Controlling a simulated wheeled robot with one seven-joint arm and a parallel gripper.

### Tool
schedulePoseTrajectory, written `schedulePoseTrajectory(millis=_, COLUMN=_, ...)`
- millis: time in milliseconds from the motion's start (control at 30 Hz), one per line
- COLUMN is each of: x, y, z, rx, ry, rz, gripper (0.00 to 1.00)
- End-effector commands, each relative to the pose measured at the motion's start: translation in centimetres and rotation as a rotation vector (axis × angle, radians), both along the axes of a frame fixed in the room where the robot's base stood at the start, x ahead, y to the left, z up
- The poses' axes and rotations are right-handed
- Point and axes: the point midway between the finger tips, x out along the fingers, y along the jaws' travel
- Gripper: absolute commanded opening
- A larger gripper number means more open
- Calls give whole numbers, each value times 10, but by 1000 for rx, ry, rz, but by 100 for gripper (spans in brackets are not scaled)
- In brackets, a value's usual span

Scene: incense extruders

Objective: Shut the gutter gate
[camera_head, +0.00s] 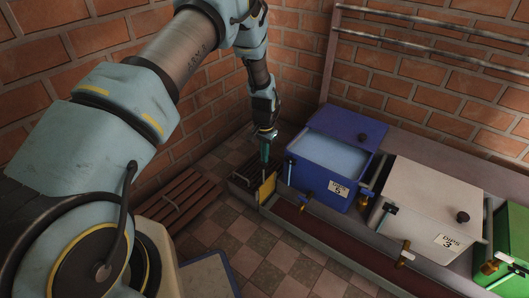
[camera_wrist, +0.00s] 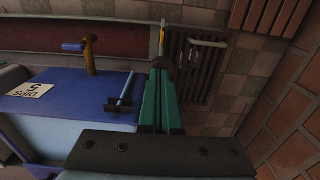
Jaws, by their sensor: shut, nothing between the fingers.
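The gutter gate is a small yellow plate (camera_head: 267,188) at the left end of the red-lined gutter (camera_head: 318,224). In the wrist view the gate (camera_wrist: 162,38) shows almost edge-on, as a thin upright strip near the gutter's end (camera_wrist: 110,38). I cannot tell whether it is fully shut. My gripper (camera_head: 265,158) points down just above and behind the gate, with its teal fingers together and empty. In the wrist view the fingertips (camera_wrist: 161,64) lie close to the gate's near end. Whether they touch it is unclear.
A blue vat (camera_head: 327,165) labelled 5 stands right of my gripper, with taps and handles at its front. A white vat (camera_head: 425,205) and a green vat (camera_head: 515,240) follow. A slatted drain grate (camera_wrist: 195,70) lies beside the gate. Brick walls are close behind.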

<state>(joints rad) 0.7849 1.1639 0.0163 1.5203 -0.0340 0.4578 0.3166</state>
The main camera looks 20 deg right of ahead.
Motion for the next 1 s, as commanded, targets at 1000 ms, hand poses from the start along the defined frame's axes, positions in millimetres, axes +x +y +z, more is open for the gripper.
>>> schedulePoseTrajectory(millis=1000, x=0, y=0, z=-46, rx=-1, ry=-2, rz=1, gripper=0)
